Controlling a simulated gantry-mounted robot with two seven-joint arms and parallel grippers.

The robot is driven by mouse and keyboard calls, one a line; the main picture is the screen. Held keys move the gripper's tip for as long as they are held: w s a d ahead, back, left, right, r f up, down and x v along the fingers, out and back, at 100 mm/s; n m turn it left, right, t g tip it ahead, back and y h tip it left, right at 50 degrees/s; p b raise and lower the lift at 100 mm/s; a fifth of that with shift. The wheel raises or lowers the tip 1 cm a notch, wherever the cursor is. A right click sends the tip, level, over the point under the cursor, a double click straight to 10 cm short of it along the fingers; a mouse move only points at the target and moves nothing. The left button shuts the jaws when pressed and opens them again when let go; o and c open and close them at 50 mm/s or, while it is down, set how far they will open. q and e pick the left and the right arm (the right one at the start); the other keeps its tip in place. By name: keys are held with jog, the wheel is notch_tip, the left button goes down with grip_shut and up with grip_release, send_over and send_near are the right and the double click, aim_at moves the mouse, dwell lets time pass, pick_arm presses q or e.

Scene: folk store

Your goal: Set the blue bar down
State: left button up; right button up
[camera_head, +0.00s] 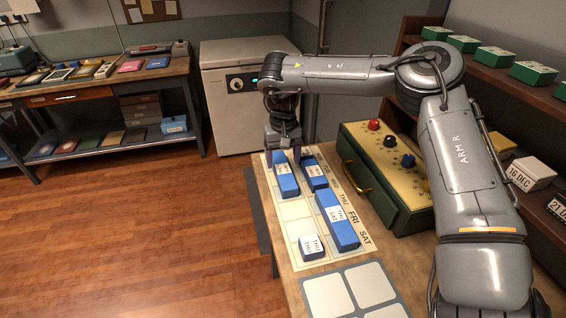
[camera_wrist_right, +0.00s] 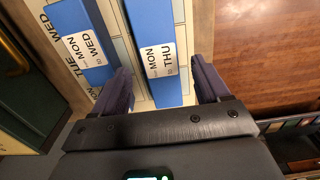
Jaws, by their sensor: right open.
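The blue bar (camera_head: 286,180) at the far left of the weekday board (camera_head: 296,210) lies flat on it. In the right wrist view this blue bar (camera_wrist_right: 150,30) carries a white MON to THU label. My right gripper (camera_head: 284,154) is over the bar's far end. In the wrist view the two dark fingers of my right gripper (camera_wrist_right: 163,84) are open, one on each side of the bar, with gaps visible. A second blue bar (camera_head: 315,173), labelled MON to WED in the wrist view (camera_wrist_right: 75,35), lies beside it. My left gripper is not in view.
A longer blue bar (camera_head: 338,222) and a short blue block (camera_head: 312,247) lie on the board's nearer part. A green box with knobs (camera_head: 375,175) stands right of the board. A pale-panelled mat (camera_head: 352,290) lies nearer. Open floor is at left.

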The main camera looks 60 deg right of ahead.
aim_at(283, 169)
notch_tip(283, 169, up, 9)
jog(key=p, duration=0.2)
dwell(0.3)
